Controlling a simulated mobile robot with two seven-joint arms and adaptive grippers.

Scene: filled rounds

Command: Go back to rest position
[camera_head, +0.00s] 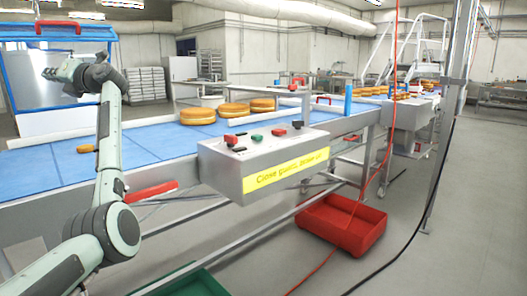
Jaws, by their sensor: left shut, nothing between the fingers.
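My left arm rises from the lower left corner and bends at the top. My left gripper (48,73) points left, raised above the far left end of the blue conveyor belt (150,143). It is shut and empty, and it is apart from the rounds. Several orange-brown filled rounds (198,116) lie on the belt to the right of the arm. A small orange piece (86,148) lies on the belt just left of the arm. My right gripper is not in view.
A grey control box (225,163) with a yellow label juts from the belt's front. A red crate (342,225) stands on the floor, with a red cable passing by it. A green tray (190,284) is at the bottom. The floor at the right is mostly clear.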

